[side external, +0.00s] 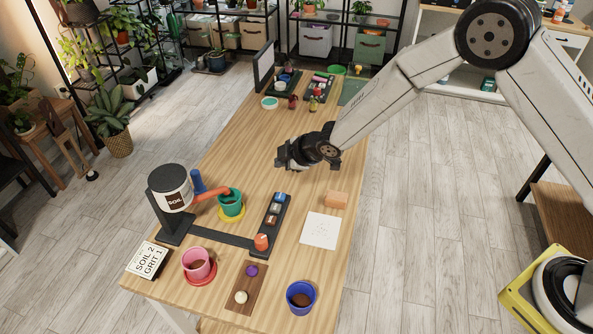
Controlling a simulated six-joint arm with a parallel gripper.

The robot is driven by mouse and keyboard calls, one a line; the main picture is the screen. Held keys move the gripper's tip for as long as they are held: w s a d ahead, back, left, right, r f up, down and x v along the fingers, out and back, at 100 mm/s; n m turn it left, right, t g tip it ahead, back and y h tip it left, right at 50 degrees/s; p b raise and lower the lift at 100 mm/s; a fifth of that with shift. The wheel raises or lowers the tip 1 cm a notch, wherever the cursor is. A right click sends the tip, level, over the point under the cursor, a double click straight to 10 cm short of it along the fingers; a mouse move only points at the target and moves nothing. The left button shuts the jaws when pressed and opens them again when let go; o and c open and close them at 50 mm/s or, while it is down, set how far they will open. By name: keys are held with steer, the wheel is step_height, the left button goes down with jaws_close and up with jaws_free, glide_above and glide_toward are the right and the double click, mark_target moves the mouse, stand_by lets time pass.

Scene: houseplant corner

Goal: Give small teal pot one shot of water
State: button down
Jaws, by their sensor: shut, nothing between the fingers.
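A teal-green pot (236,204) stands upright on a yellow saucer (233,215) at the left middle of the table. The orange spout (212,191) of a dispenser marked SOIL (170,187) reaches to its rim. What is inside the pot is too small to tell. A black strip (265,224) to its right carries a blue button (280,197), other small buttons and an orange-red knob (261,242). My gripper (283,158) is shut and empty, above the middle of the table, beyond and to the right of the teal pot, touching nothing visible.
A pink pot (197,262), a blue pot (300,297) and a wooden board (247,288) with two small balls stand at the near end. A sign (148,260), white sheet (321,230) and orange block (336,199) lie nearby. Trays (318,88) crowd the far end.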

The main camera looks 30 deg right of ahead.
mark_target(277, 193)
steer(key=shift+f, duration=0.15)
steer(key=shift+f, duration=4.25)
steer(key=shift+f, duration=0.95)
stand_by(0.4)
steer(key=shift+r, duration=0.9)
steer(key=shift+r, duration=0.15)
steer(key=shift+r, duration=2.4)
